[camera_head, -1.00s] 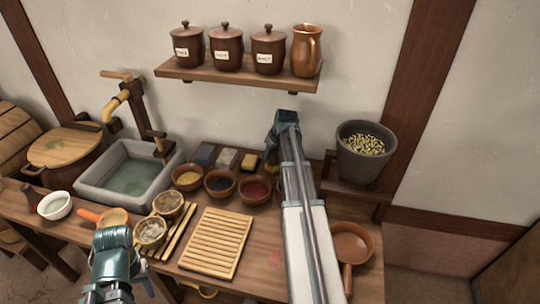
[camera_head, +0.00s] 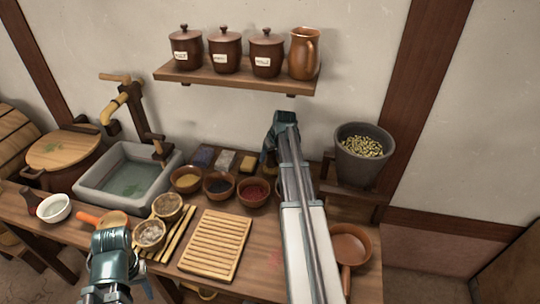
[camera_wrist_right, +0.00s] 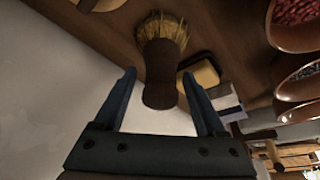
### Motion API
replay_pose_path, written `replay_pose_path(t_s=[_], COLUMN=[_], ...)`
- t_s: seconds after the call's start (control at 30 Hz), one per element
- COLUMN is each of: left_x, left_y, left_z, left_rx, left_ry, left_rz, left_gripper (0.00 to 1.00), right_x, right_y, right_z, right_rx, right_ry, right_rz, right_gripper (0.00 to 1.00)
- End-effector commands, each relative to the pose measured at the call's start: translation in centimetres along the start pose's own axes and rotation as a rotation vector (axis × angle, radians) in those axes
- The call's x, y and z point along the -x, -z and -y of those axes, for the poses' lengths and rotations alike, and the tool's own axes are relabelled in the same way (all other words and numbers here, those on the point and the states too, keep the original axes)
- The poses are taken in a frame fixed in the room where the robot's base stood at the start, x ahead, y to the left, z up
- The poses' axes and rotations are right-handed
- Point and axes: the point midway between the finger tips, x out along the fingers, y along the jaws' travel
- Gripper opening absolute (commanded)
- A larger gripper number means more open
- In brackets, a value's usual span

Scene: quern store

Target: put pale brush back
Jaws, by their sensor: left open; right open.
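A brush (camera_wrist_right: 160,72) with pale straw bristles and a dark brown handle shows in the right wrist view. Its handle end lies between the open fingers of my right gripper (camera_wrist_right: 160,78), with no clear contact on either side. My left gripper (camera_head: 112,242) is open at the bench's front left, near an orange-handled tool (camera_head: 90,218). Its fingertips are hard to make out.
A slatted wooden board (camera_head: 215,244) lies in front. A grey bucket of grain (camera_head: 361,153) and a brown pan (camera_head: 350,244) are at right. A shelf (camera_head: 237,78) with jars hangs above.

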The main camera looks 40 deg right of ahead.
Motion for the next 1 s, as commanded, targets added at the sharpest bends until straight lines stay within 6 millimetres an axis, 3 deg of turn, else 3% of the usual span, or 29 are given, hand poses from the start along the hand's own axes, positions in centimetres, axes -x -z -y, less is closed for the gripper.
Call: replay_pose_path(t_s=[0.3,0.5,1.0], left_x=[4.4,6.3,6.3], left_y=[-0.3,-0.4,-0.4], left_z=[0.4,0.6,0.6], left_rx=[0.000,0.000,0.000], left_ry=[0.000,0.000,0.000], left_rz=[0.000,0.000,0.000], left_gripper=[0.50,0.50,0.50], right_x=[4.7,6.8,6.8], right_y=[0.2,0.1,0.0], right_z=[0.1,0.0,0.0], right_rx=[0.000,0.000,0.000], right_ry=[0.000,0.000,0.000], right_rz=[0.000,0.000,0.000], right_gripper=[0.73,0.73,0.73])
